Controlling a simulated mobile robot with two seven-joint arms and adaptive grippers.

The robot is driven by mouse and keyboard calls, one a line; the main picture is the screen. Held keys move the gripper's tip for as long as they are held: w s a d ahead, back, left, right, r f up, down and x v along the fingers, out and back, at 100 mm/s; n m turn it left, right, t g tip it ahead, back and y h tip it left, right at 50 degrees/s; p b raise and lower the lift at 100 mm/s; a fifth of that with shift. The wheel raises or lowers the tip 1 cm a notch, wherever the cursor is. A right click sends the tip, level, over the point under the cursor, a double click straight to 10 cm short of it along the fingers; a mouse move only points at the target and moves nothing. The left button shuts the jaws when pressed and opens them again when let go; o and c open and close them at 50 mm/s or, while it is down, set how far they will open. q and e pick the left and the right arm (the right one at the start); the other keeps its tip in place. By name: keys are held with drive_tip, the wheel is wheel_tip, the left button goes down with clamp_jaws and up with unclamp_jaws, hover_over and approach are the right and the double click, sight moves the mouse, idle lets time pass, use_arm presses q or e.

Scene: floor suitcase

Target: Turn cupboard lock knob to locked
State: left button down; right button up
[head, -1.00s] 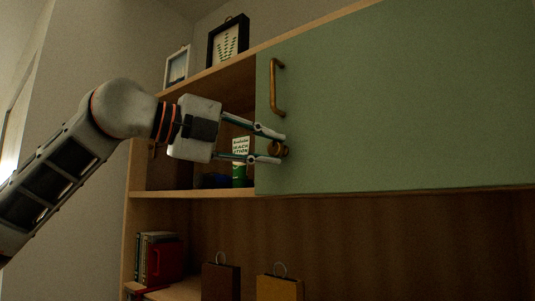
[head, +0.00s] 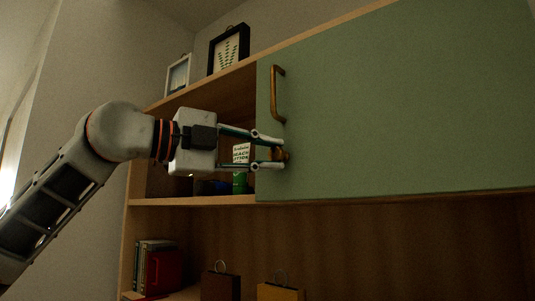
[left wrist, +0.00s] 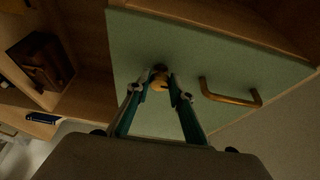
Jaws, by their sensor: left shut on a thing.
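The cupboard lock knob (head: 281,155) is a small brass knob on the green cupboard door (head: 400,110), near its lower left corner and below the brass handle (head: 277,93). My left gripper (head: 277,154) reaches in from the left and is shut on the knob. Its fingers partly hide the knob in the head view. In the left wrist view the knob (left wrist: 159,77) shows between the fingertips of my left gripper (left wrist: 160,87), and the handle (left wrist: 231,95) lies to the right. I cannot read the knob's lock position. My right gripper is not in view.
Left of the door is an open shelf (head: 215,200) with a green and white can (head: 240,180). Two picture frames (head: 229,48) stand on top. Below are books (head: 150,262), a red item (head: 164,272) and two bag-like items (head: 281,291).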

use_arm(q)
drive_tip(key=c, duration=1.8)
unclamp_jaws()
drive_tip(key=v, duration=1.2)
drive_tip(key=shift+f, duration=0.1)
